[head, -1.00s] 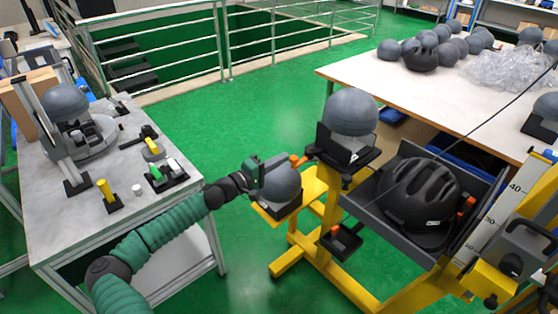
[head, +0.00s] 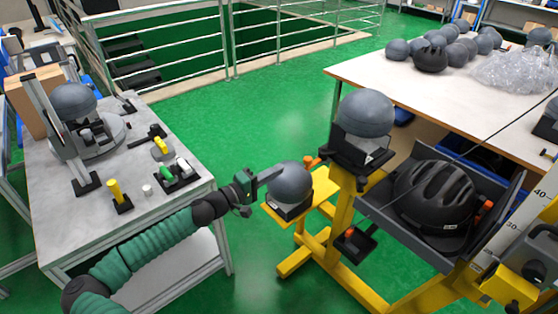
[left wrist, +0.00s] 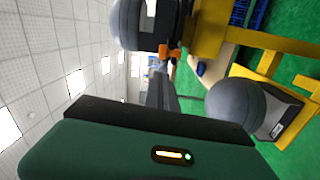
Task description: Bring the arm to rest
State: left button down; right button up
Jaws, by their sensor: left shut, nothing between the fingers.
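My left arm reaches in from the lower left in its green ribbed sleeve. Its left gripper (head: 270,174) is shut and empty, beside the left edge of a grey headform (head: 292,184) on a yellow side shelf of the drop tower (head: 343,212). I cannot tell whether the fingers touch the headform. In the left wrist view the gripper's fingers (left wrist: 161,88) are together, and the same headform (left wrist: 236,104) shows to their right. My right gripper is not in view.
A second grey headform (head: 365,112) stands on the tower above an orange knob. A black helmet (head: 436,194) sits in the grey tray at right. The grey-topped bench (head: 85,222) at left carries tools. Green floor lies open between bench and tower.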

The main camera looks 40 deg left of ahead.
pick_arm(q)
jog(key=s+d+f+m+g+h, duration=0.25)
jog(key=d+f+g, duration=0.2)
jog(key=d, duration=0.55)
jog(key=s+d+f+m+g+h, duration=0.1)
jog(key=d+f+m+g+h, duration=0.15)
jog(key=d+f, duration=0.55)
jog(key=s+d+f+m+g+y, duration=0.1)
jog(key=s+d+f+m+g, duration=0.2)
jog(key=s+d+f+g, duration=0.25)
jog(key=s+d+f+m+g+y, duration=0.2)
jog(key=s+d+f+m+g, duration=0.15)
jog(key=s+d, duration=0.4)
jog(key=s+a+r+m+y, duration=0.2)
jog(key=s+a+r+y, duration=0.3)
jog(key=s+a+y, duration=0.15)
notch_tip(320, 180, up, 21)
jog(key=p, duration=1.4)
jog(key=shift+a+t, duration=0.2)
jog(key=shift+t, duration=0.2)
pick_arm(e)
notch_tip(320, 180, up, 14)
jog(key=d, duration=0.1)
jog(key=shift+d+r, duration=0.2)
